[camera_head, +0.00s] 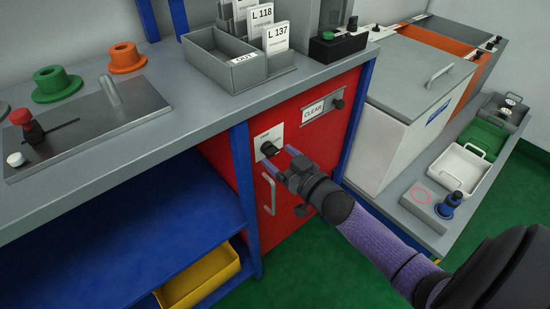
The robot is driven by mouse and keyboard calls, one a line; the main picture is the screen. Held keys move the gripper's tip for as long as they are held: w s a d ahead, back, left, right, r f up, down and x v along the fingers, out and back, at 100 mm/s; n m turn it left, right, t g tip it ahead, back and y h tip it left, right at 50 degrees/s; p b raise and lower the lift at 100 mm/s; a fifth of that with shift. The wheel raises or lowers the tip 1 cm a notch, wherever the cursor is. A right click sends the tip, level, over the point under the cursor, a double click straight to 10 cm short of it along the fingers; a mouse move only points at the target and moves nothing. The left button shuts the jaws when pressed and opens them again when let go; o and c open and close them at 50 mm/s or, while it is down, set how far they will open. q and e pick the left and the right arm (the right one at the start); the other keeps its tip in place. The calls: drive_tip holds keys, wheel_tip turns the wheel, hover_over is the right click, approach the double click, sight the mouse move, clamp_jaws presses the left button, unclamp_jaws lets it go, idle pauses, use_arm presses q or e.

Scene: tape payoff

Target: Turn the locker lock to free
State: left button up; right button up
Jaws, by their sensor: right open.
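The red locker (318,152) stands under the grey counter, with a vertical metal handle (268,193) on its front. Its lock is a black knob (268,148) on a small white plate near the upper left; the lettering there is too small to read. My right gripper (278,158) is open, its two purple fingers pointing at the knob from the lower right. The fingertips are close to the knob, one on either side of its line; I cannot tell whether they touch it. My left gripper is out of view.
A plate reading CLEAR (313,111) sits right of the lock, beside another black knob (338,104). The grey counter (200,104) overhangs above. A blue post (243,190) stands left of the locker. A white chest (400,120) stands at right. Green floor below is clear.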

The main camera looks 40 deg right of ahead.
drive_tip(key=shift+w, duration=0.7)
drive_tip(key=shift+c, duration=0.2)
clamp_jaws()
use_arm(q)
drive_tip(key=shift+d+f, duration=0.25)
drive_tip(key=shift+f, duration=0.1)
